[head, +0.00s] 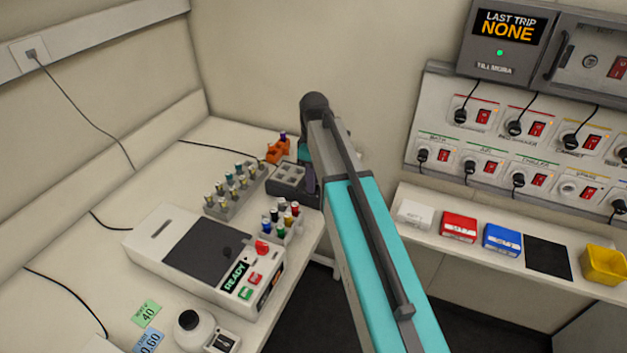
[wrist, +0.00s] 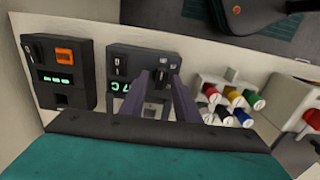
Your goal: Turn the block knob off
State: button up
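A dark control unit (wrist: 122,78) stands in the middle of the wrist view, with a green lit display, partly covered by a finger. It has a black control at its left and a dark knob (wrist: 162,79) at its right. My gripper (wrist: 163,82) points at this unit. Its two fingers are apart, one on each side of the knob; I cannot tell whether they touch it. In the head view a dark block with square wells (head: 290,176) sits at the bench's far end, beside my gripper (head: 310,182), which is mostly hidden by my arm there.
A rack of coloured-cap tubes (wrist: 230,100) is close on the right. The head view shows an orange holder (head: 278,151), a vial rack (head: 235,192) and a white READY device (head: 185,255).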

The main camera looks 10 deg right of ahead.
notch_tip(320, 180, up, 14)
jog(key=b, duration=0.3)
jog(key=shift+f, duration=0.2)
dwell(0.5)
dwell(0.4)
